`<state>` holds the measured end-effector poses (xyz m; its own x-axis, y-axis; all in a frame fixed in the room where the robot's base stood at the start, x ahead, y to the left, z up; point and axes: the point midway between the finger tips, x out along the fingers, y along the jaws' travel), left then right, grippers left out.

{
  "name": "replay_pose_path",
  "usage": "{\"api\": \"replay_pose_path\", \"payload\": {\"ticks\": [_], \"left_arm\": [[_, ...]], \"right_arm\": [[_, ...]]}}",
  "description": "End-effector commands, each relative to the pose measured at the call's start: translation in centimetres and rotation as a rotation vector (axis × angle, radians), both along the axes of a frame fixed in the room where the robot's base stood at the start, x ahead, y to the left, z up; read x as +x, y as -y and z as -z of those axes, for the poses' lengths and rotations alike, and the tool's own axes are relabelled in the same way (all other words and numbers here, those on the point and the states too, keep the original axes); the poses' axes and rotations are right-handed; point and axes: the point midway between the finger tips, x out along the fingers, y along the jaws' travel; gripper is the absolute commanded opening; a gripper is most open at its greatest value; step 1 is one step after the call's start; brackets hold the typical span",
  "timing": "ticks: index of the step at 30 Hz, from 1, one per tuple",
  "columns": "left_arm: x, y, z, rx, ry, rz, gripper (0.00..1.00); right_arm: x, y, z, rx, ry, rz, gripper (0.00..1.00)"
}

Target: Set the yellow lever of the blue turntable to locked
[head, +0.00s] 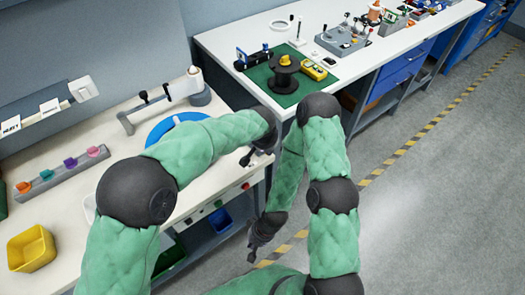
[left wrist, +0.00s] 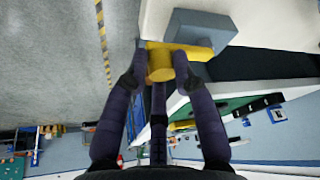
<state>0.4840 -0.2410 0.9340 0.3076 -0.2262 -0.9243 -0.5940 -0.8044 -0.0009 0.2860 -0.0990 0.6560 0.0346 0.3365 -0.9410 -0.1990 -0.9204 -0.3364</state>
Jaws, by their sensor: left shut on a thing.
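The blue turntable (head: 161,130) lies on the near white bench in the head view, largely hidden behind my left arm. The yellow lever (left wrist: 203,50) shows in the left wrist view, a bar with a rounded knob fixed to a grey-blue block (left wrist: 200,29). My left gripper (left wrist: 160,75) has its fingers around the knob and is shut on it. In the head view the lever is hidden by my left arm and hand. My right gripper (head: 262,232) hangs empty beside the bench front, over the floor; its finger opening is too small to judge.
A yellow bin (head: 31,249) and a rail with coloured knobs (head: 62,171) are on the left of the near bench. A green mat (head: 262,76) with a black spool (head: 284,72) lies on the far bench. The floor (head: 430,190) at right is clear.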

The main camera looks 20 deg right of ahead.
Motion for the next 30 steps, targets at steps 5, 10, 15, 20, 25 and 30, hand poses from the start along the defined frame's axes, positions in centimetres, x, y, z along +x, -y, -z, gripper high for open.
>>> {"api": "replay_pose_path", "payload": {"ticks": [5, 10, 15, 20, 25, 30], "left_arm": [[0.64, 0.52, -0.67, -0.012, 0.014, -0.063, 0.00], [0.71, 0.61, -0.77, -0.012, 0.014, -0.092, 0.00], [0.76, 0.64, -0.85, -0.012, 0.014, -0.100, 0.00], [0.78, 0.64, -0.89, -0.013, 0.014, -0.100, 0.00], [0.78, 0.65, -0.93, -0.014, 0.015, -0.100, 0.49], [0.55, 0.62, -0.59, -0.008, 0.009, -0.098, 0.49]], "right_arm": [[0.01, 0.00, 0.88, 0.000, 0.000, 0.000, 0.00], [0.02, 0.00, 1.11, 0.000, 0.000, 0.000, 0.00], [0.02, 0.00, 1.12, 0.000, 0.000, 0.000, 0.00], [0.02, 0.00, 1.11, 0.000, 0.001, 0.000, 0.00], [0.02, 0.00, 1.11, 0.000, 0.000, 0.000, 0.00], [0.02, 0.00, 1.12, 0.000, 0.000, 0.000, 0.00]]}}
